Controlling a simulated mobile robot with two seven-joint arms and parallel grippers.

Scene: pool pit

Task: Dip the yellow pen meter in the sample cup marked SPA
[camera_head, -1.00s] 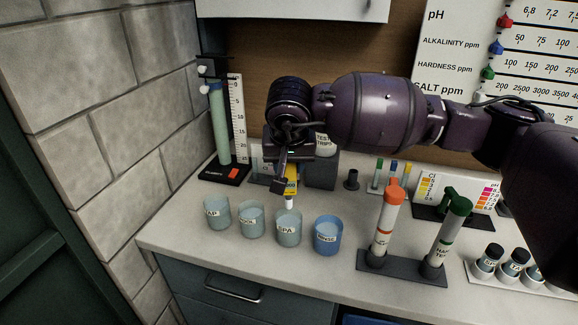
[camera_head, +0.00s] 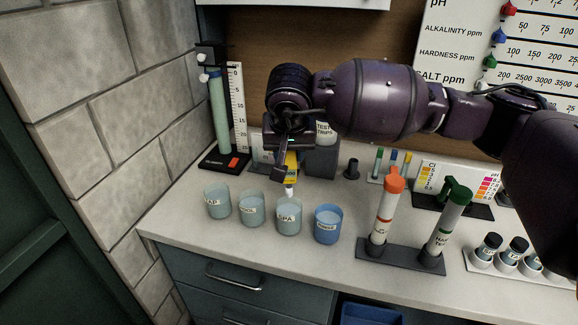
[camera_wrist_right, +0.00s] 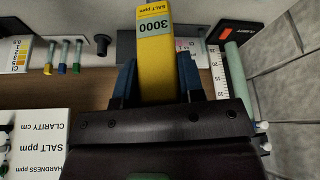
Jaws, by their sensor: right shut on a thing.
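The yellow pen meter (camera_head: 291,167) hangs upright with its pale tip down. My right gripper (camera_head: 284,158) is shut on it. In the wrist view the meter (camera_wrist_right: 157,55), with its 3000 display and SALT ppm label, sits between the two blue fingers. The sample cup marked SPA (camera_head: 289,219) stands on the counter directly below the meter in the head view. The tip shows at the cup's far rim; I cannot tell whether it is above the rim or just inside. My left gripper is not in view.
Three other cups stand in the row: two to the left (camera_head: 217,203) (camera_head: 251,209) and a bluer one (camera_head: 327,225) to the right. A rack with orange- and green-capped tubes (camera_head: 400,258) is further right. A clarity tube (camera_head: 219,120) stands back left. The front counter strip is clear.

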